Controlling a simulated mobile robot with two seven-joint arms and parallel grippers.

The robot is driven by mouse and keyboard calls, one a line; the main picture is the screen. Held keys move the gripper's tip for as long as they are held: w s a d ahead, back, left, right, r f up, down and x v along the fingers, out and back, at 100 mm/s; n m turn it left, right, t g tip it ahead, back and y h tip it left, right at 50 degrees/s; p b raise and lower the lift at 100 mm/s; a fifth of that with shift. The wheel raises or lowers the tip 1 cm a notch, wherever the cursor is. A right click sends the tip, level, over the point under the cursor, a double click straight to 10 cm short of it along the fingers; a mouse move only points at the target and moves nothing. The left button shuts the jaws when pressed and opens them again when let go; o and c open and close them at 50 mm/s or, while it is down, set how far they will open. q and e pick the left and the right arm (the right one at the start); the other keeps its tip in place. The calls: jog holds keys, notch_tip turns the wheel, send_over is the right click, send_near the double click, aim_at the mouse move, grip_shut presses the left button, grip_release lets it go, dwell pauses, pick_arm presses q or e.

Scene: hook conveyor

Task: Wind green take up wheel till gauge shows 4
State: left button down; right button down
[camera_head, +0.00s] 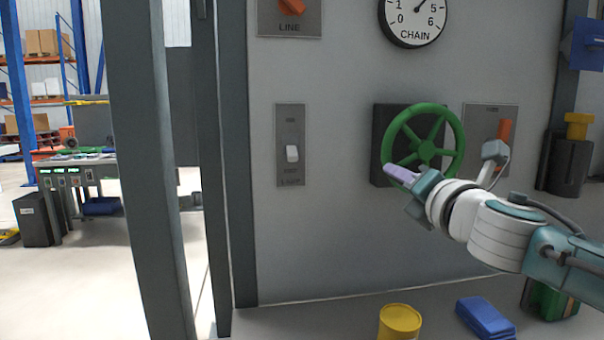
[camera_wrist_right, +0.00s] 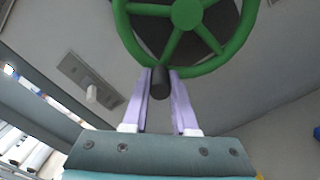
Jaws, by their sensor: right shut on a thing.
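The green take up wheel (camera_head: 424,145) is mounted on a dark plate on the grey panel; its lower part also shows in the right wrist view (camera_wrist_right: 187,14). My right gripper (camera_head: 392,170) is at the wheel's lower left rim. In the right wrist view its pale purple fingers (camera_wrist_right: 161,85) are shut around the black handle knob (camera_wrist_right: 160,82) on the rim. The round gauge marked CHAIN (camera_head: 413,20) is above the wheel, its top cut off. Its needle points up and slightly right, between the visible 1 and 5; the exact reading is out of frame. My left gripper is not in view.
Left of the wheel is a white switch (camera_head: 292,153), with an orange LINE knob (camera_head: 291,7) above. A yellow can (camera_head: 400,322) and blue block (camera_head: 485,317) are below.

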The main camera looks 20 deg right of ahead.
dwell(0.4)
jog(key=c, duration=0.7)
grip_release()
jog(key=shift+s, duration=0.5)
jog(key=v, duration=0.9)
jog(key=shift+p, duration=0.3)
jog(key=shift+a, duration=0.1)
